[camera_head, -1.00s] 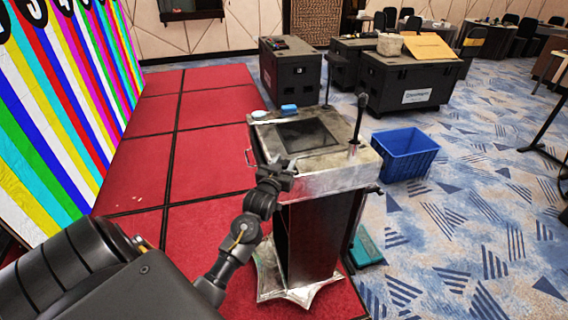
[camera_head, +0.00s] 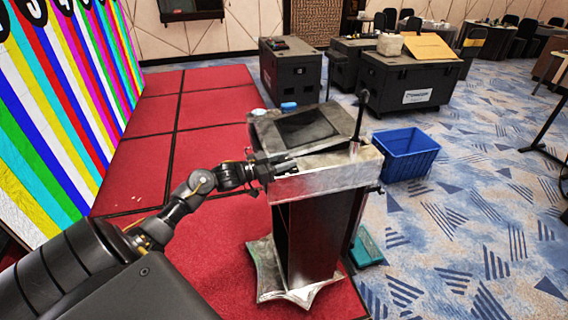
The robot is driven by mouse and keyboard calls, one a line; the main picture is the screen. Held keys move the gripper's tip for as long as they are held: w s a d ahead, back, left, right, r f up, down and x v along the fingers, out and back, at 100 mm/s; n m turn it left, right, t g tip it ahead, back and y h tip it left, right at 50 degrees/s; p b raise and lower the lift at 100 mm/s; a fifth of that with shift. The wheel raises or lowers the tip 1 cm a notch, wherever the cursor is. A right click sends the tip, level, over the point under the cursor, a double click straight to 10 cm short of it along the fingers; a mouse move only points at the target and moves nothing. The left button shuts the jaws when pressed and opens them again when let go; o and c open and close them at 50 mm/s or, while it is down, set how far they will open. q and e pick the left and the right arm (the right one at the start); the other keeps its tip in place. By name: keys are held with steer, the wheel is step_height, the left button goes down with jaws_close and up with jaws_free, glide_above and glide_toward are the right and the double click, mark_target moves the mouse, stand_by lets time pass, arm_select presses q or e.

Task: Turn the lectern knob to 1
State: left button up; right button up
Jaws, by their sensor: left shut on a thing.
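The lectern (camera_head: 330,180) stands upright at the centre, with a metal-edged top, a dark screen (camera_head: 306,129) and a gooseneck microphone (camera_head: 360,122). My left gripper (camera_head: 285,167) is at the left front corner of the lectern top, its fingers pointing right. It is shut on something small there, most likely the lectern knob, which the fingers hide. The knob's markings cannot be made out. My right gripper is not in view.
A blue object (camera_head: 288,106) lies on the lectern's back edge. A blue bin (camera_head: 405,155) stands right of the lectern. A teal object (camera_head: 366,248) lies by its base. The striped video wall (camera_head: 60,110) is at left; red platform (camera_head: 150,160) is clear.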

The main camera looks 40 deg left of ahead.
arm_select(q)
steer(key=shift+m+h, duration=0.3)
steer(key=shift+h, duration=0.1)
steer(key=o, duration=1)
steer(key=shift+c, duration=0.2)
steer(key=b+v, duration=0.3)
steer(key=v, duration=0.7)
steer(key=shift+s+a, duration=0.2)
steer(key=shift+s, duration=0.15)
